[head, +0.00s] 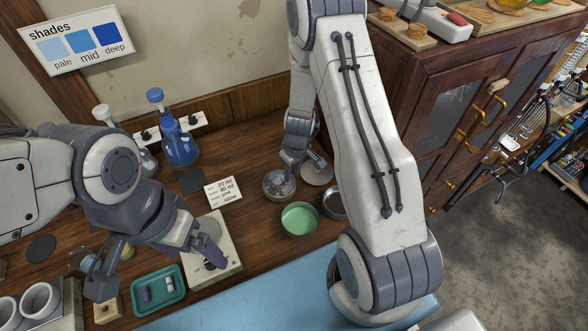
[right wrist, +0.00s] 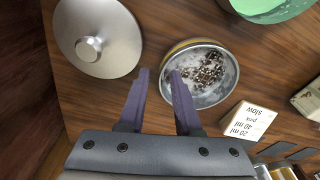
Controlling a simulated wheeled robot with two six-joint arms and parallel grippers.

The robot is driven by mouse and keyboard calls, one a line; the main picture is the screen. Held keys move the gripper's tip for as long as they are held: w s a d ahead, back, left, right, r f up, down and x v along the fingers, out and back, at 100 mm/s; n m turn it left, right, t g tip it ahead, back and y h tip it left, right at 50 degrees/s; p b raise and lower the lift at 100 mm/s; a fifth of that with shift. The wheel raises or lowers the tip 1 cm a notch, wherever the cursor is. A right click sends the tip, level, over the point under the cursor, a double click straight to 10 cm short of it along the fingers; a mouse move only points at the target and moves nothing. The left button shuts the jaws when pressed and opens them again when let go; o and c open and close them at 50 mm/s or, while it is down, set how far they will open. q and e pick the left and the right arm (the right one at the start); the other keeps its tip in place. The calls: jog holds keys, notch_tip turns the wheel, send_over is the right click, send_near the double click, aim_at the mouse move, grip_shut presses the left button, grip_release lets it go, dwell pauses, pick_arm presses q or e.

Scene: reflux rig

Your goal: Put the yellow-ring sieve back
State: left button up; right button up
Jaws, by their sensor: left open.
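The yellow-ring sieve (right wrist: 215,80) is a round metal pan with a yellowish band on its rim and dark grains inside, on the wooden bench. It also shows in the head view (head: 278,187), partly under my right gripper (head: 292,163). In the right wrist view my right gripper (right wrist: 159,75) has its fingers apart, with the sieve's near-left rim seeming to lie between the tips. I cannot tell whether they touch it. My left gripper (head: 209,250) is open over a pale flat device (head: 224,268), apart from the sieve.
A round metal lid with a knob (right wrist: 110,55) lies beside the sieve. A green bowl (head: 299,219) and a dark metal dish (head: 334,204) stand nearby. A printed card (head: 223,192), a blue flask (head: 180,148) and a teal tray (head: 158,288) are to the left.

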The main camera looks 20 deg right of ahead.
jog(key=shift+r, duration=0.25)
notch_tip(320, 180, up, 11)
jog(key=s, duration=0.1)
notch_tip(320, 180, up, 4)
send_over(280, 194)
jog(key=s+a+r+n, duration=0.2)
jog(key=s+a+r, duration=0.45)
jog(key=a, duration=0.25)
jog(key=s+a+r+n, duration=0.1)
jog(key=s+a+r, duration=0.1)
jog(key=s, duration=0.5)
jog(key=s+a+r+g, duration=0.1)
jog(key=s, duration=0.7)
jog(key=shift+a+r+n+y, duration=0.3)
jog(key=shift+a+r+n, duration=0.05)
jog(key=shift+n, duration=0.05)
